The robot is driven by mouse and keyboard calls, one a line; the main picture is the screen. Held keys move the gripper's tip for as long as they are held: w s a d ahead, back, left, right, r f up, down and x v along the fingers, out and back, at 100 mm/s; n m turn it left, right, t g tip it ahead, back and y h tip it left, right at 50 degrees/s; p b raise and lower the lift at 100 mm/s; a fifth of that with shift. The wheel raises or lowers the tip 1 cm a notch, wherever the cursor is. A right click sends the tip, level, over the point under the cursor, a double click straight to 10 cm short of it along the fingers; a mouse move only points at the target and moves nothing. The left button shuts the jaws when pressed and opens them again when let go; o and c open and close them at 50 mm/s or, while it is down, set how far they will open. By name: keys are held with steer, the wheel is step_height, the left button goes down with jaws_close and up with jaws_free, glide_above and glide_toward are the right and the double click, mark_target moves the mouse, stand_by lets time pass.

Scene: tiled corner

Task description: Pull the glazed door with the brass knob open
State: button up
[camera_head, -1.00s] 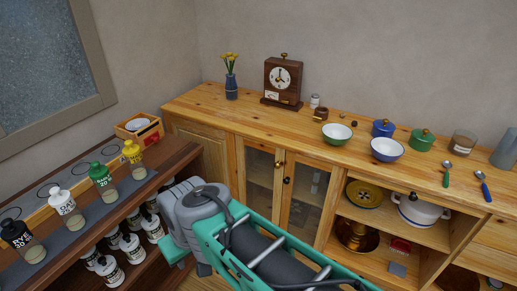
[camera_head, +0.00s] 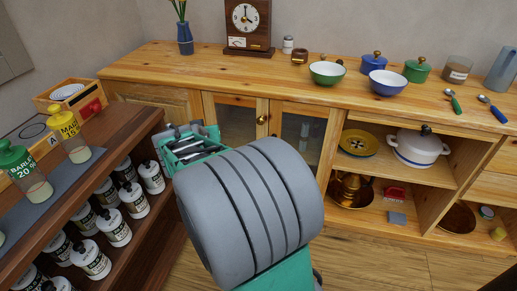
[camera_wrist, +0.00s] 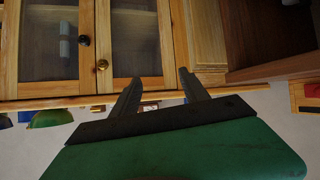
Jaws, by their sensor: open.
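The glazed door with the brass knob is the left of two glazed doors in the head view (camera_head: 237,120), and it looks closed. Its brass knob (camera_head: 261,120) is at the upper right of its frame. The wrist view is upside down; there the door (camera_wrist: 135,40) and brass knob (camera_wrist: 102,64) are right of the dark-knobbed door. My gripper (camera_wrist: 160,76) is open and empty, fingers toward the door's top edge, to the right of the brass knob in that picture. I see no contact. My arm hides part of the doors in the head view.
The second glazed door has a dark knob (camera_wrist: 84,41) close beside the brass one. A dark wooden shelf unit (camera_head: 150,125) with bottles stands close on the left. Bowls, a clock (camera_head: 246,22) and a vase (camera_head: 185,38) stand on the cabinet top. Open floor lies at lower right.

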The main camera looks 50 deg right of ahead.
steer(key=s+d+f+m+h+b, duration=0.2)
steer(key=d+f+h+b, duration=0.45)
steer(key=d, duration=0.65)
steer(key=h+b, duration=0.1)
steer(key=b, duration=0.4)
glide_toward(260, 123)
steer(key=x, duration=0.2)
steer(key=shift+g, duration=0.4)
steer(key=x, duration=0.7)
steer(key=shift+w+r+b, duration=0.15)
steer(key=shift+b, duration=0.25)
steer(key=shift+w+d+r, duration=0.1)
steer(key=shift+w+d, duration=0.15)
steer(key=shift+d, duration=0.2)
steer(key=shift+c, duration=0.5)
jaws_close()
